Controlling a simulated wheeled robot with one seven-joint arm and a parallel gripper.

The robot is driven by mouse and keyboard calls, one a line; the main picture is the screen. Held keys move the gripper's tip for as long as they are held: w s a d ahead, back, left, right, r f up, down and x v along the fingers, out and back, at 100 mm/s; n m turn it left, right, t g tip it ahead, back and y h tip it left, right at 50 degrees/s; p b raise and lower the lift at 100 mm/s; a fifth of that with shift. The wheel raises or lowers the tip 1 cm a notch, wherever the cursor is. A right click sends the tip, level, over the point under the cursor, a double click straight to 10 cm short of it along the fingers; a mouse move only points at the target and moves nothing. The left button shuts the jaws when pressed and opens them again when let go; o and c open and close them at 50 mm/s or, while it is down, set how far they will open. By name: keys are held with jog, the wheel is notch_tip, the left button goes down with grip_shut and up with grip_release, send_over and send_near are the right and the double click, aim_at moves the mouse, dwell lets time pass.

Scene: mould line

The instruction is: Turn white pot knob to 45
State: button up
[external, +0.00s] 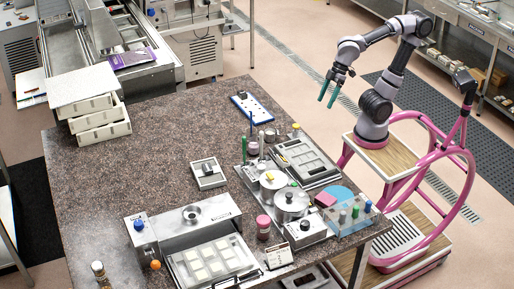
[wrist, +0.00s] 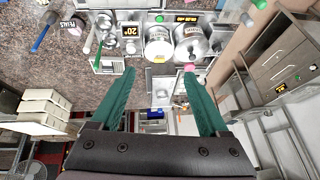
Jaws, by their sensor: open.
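The white pot (external: 272,185) stands on the right part of the stone-topped table, beside a steel pot (external: 291,206). In the wrist view the white pot (wrist: 158,47) is near the top middle, with the steel pot (wrist: 192,45) to its right. Several small knobs and dials sit around the pots. Their pointers and scale marks are too small to read, and I cannot tell which knob belongs to the white pot. My gripper (external: 327,93) is open and empty, with teal fingers, high beyond the table's right side. It also shows in the wrist view (wrist: 158,73), apart from everything.
A steel press with a white tray (external: 211,259) stands at the table's front. A pink-lidded jar (external: 263,225), a dial box (external: 208,172) and a clear rack of coloured-capped bottles (external: 352,214) are near the pots. Stacked pale trays (external: 92,105) stand far left. The table's middle is mostly clear.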

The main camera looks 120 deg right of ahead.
jog(key=w+d+f+n+g+h, duration=0.1)
jog(key=w+f+n, duration=0.15)
jog(key=w, duration=0.25)
jog(key=w+d+f+n+g, duration=0.1)
jog(key=w+n, duration=0.2)
jog(key=w, duration=0.2)
jog(key=n+g, duration=0.4)
jog(key=n, duration=0.6)
send_over(261, 167)
notch_tip(261, 167, down, 17)
notch_tip(261, 167, down, 11)
jog(key=shift+s+d+f, duration=0.1)
grip_shut()
